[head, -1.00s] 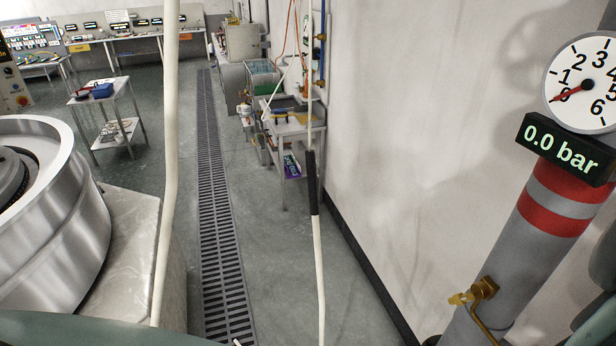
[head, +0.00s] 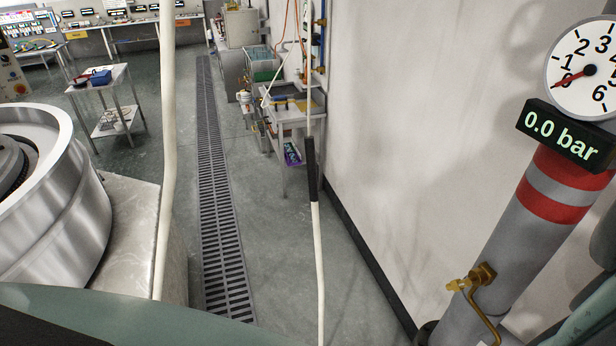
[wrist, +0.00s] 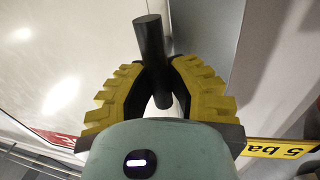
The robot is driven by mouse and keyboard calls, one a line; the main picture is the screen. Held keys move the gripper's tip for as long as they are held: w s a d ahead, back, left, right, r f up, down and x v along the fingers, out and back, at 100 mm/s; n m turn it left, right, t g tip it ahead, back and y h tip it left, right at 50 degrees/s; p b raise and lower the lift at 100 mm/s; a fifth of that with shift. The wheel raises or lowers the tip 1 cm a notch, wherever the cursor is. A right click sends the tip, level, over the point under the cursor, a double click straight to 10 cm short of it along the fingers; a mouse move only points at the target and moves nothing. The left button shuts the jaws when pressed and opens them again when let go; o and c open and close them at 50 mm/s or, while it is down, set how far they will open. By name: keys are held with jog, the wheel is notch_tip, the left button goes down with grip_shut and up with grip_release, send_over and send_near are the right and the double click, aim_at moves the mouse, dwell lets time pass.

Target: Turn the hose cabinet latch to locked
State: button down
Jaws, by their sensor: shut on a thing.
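In the wrist view my gripper (wrist: 156,64) has yellow ribbed fingers closed around a dark round bar (wrist: 148,36). The bar's free end points up in the picture, and its lower part runs down between the fingers. It looks like a latch handle, but I cannot tell its turned position. Its mount is hidden behind the fingers and the gripper body. The head view shows neither the bar nor my gripper.
In the wrist view a pale panel (wrist: 60,55) and a grey surface lie behind, with a yellow label (wrist: 280,149) at right. In the head view a gauge (head: 588,69) reads 0.0 bar, a round metal machine (head: 75,225) stands left, and a floor drain (head: 213,180) runs between.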

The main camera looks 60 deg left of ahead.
jog(key=shift+f+m+b, duration=0.1)
jog(key=shift+m+b, duration=0.2)
jog(key=m+b, duration=0.3)
jog(key=shift+s+d+f+g, duration=0.15)
jog(key=shift+d+f+g, duration=0.05)
jog(key=shift+d+g, duration=0.1)
jog(key=shift+d+f+m+y+b, duration=0.15)
jog(key=shift+m+y+b, duration=0.5)
jog(key=shift+m+b, duration=1.2)
jog(key=shift+d+f+m+y+b, duration=0.1)
jog(key=shift+m+y+b, duration=0.5)
jog(key=shift+m+b, duration=1.3)
jog(key=shift+d+f+m+y+b, duration=0.15)
jog(key=shift+m+y+b, duration=0.5)
jog(key=shift+m+b, duration=1.2)
jog(key=shift+a+m+p, duration=0.1)
jog(key=shift+m+p, duration=0.3)
jog(key=shift+m, duration=0.2)
jog(key=c, duration=0.9)
grip_release()
